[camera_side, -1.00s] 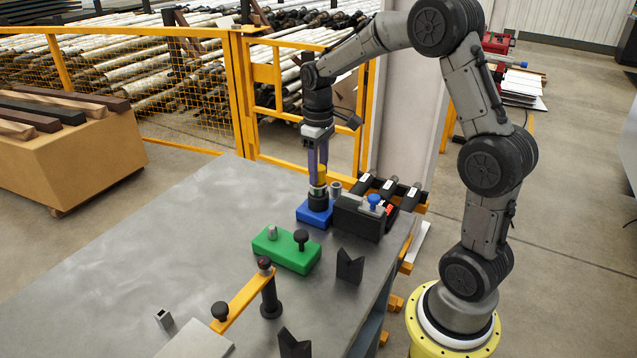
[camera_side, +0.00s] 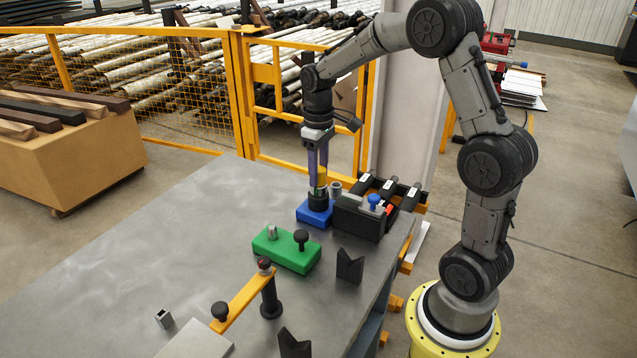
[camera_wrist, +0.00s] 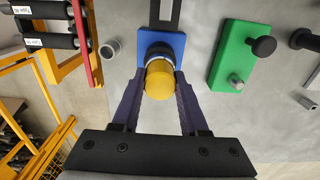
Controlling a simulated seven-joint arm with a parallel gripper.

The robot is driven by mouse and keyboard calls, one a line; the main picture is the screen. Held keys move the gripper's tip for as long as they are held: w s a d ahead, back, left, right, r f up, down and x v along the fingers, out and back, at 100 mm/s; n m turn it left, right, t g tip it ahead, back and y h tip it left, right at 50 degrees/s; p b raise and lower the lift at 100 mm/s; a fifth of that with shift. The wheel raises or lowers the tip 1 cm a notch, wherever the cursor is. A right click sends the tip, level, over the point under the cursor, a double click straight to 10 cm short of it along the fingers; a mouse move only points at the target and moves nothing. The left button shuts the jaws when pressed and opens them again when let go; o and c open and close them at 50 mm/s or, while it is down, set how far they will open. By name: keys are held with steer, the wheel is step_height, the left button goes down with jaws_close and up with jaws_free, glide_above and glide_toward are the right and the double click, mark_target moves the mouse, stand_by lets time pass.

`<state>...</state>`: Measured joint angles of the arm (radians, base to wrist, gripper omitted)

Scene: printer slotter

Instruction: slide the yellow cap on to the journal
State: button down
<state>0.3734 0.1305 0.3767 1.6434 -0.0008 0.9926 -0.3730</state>
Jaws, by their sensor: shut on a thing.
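The yellow cap (camera_wrist: 160,80) is between the two purple fingers of my gripper (camera_wrist: 159,94), which is shut on it. The cap also shows in the side view (camera_side: 322,172), partly behind a finger. Directly beyond the cap in the wrist view is the journal (camera_wrist: 158,51), a silver and black upright post on the blue block (camera_wrist: 176,40). In the side view the fingertips (camera_side: 318,185) are just above the black part of the journal (camera_side: 318,198). The cap hides much of the journal, and I cannot tell how far the cap is over it.
The green block (camera_side: 286,250) with a silver pin and black knob stands nearby. A silver ring-like part (camera_wrist: 115,47) is left of the blue block in the wrist view. A dark box (camera_side: 358,218) stands close to the right of the blue block. The table's left side is clear.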

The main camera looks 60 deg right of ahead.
steer(key=shift+c, duration=1.8)
jaws_free()
steer(key=shift+r, duration=0.1)
steer(key=s+a+r+n+t, duration=0.1)
steer(key=a+r, duration=0.1)
steer(key=r, duration=0.7)
steer(key=s+a+r, duration=0.1)
steer(key=a+r, duration=0.1)
steer(key=r, duration=0.7)
steer(key=s+a+r+t, duration=0.2)
steer(key=s+a, duration=0.4)
steer(key=s, duration=0.2)
steer(key=s+a+f+m+t, duration=0.1)
steer(key=s+a+f, duration=0.3)
steer(key=s+f, duration=0.6)
steer(key=shift+s+a+f+t, duration=0.25)
steer(key=shift+s+f+t, duration=0.05)
steer(key=shift+t, duration=0.5)
